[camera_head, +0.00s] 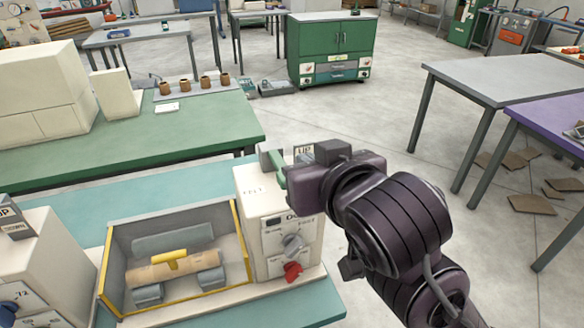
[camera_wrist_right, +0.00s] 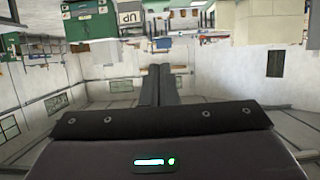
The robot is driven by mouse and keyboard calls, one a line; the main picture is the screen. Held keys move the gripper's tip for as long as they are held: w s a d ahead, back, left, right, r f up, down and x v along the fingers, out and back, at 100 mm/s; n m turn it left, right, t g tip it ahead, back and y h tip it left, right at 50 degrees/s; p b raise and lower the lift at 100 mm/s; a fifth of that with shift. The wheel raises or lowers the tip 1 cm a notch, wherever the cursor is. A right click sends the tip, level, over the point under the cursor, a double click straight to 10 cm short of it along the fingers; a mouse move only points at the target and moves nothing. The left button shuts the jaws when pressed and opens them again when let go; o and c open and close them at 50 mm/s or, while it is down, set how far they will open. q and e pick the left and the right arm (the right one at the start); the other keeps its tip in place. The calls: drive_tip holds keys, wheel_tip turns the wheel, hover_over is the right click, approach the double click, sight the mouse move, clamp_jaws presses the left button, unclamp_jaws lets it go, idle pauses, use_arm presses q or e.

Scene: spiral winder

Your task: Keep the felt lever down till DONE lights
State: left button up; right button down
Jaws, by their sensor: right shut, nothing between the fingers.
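The spiral winder (camera_head: 172,262) stands on the teal bench, with a cardboard tube (camera_head: 173,268) and a yellow piece lying in its yellow-edged trough. Its white control box (camera_head: 262,205) is at the right end, with a grey knob and a red knob on its front. A green bar (camera_head: 279,170), which looks like the felt lever, shows at the top of the box. My right gripper (camera_head: 298,186) is over the box top beside the bar; I cannot tell whether they touch. Its dark fingers (camera_wrist_right: 160,70) are together and empty in the right wrist view. I see no DONE light.
A second white machine (camera_head: 38,262) is at the far left. A green-topped table (camera_head: 190,125) with several brown cups stands behind the bench. The floor to the right is open, with cardboard scraps.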

drive_tip(key=p, duration=0.3)
approach(279, 163)
drive_tip(key=r, duration=0.1)
drive_tip(key=w+r, duration=0.2)
drive_tip(key=r, duration=0.1)
drive_tip(key=shift+w+a+r, duration=0.1)
drive_tip(key=shift+a, duration=0.1)
drive_tip(key=f, duration=0.3)
drive_tip(key=shift+w+f, duration=0.2)
drive_tip(key=shift+f, duration=0.05)
drive_tip(key=shift+s+f, duration=0.15)
drive_tip(key=shift+f, duration=0.4)
